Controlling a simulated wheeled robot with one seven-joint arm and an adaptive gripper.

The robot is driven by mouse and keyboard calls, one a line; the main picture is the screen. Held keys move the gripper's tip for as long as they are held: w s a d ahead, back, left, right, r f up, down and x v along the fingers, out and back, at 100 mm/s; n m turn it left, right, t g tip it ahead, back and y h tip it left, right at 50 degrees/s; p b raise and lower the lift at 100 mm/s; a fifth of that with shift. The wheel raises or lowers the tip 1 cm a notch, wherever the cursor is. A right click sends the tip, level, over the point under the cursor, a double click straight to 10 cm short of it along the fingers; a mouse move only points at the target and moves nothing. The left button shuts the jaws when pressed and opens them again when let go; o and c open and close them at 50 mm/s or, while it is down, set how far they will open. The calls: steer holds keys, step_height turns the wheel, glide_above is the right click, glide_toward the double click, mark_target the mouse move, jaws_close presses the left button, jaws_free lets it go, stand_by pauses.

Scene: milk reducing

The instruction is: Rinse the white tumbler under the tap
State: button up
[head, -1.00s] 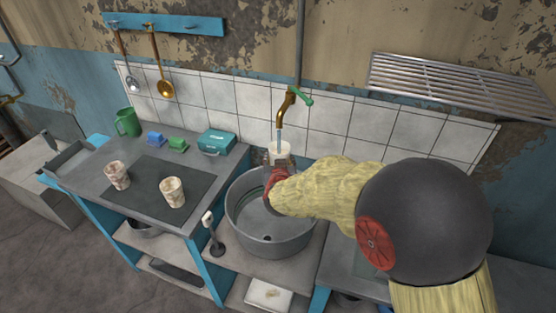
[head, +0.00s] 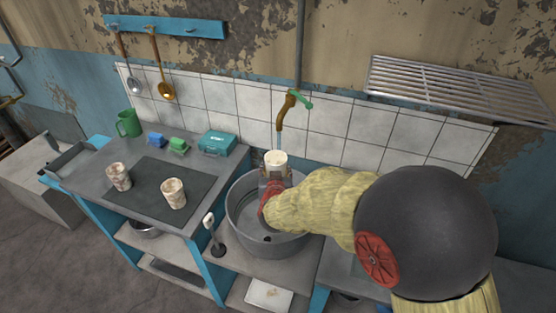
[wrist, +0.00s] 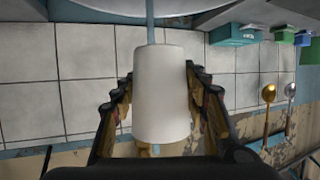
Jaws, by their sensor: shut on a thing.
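My gripper (wrist: 158,105) is shut on the white tumbler (wrist: 162,95), with a finger on each side of it. In the head view the tumbler (head: 276,159) is above the back part of the round grey basin (head: 235,205), just below the brass tap (head: 283,112) with its green handle (head: 302,101). A thin pale stream of water (head: 279,141) comes down from the tap toward the tumbler. The upside-down wrist view shows a stream (wrist: 150,22) between the tumbler and the basin. The tumbler's inside is hard to make out.
Two stained cups (head: 119,177) (head: 174,193) stand on a dark mat (head: 148,186) left of the basin. A green mug (head: 128,123), a blue sponge (head: 156,139), a green sponge (head: 178,146) and a teal box (head: 216,143) line the counter's back. A metal rack (head: 455,85) hangs at right.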

steer(key=shift+s+a+p, duration=0.4)
steer(key=shift+s+a, duration=0.1)
steer(key=shift+s, duration=0.4)
steer(key=shift+s+a+p, duration=0.35)
steer(key=shift+s+a, duration=0.15)
steer(key=shift+s, duration=0.4)
steer(key=shift+r, duration=0.1)
steer(key=s+a+r+p, duration=0.2)
steer(key=s+r+p, duration=0.2)
steer(key=p, duration=0.1)
steer(key=shift+s+a, duration=0.2)
steer(key=shift+s, duration=0.05)
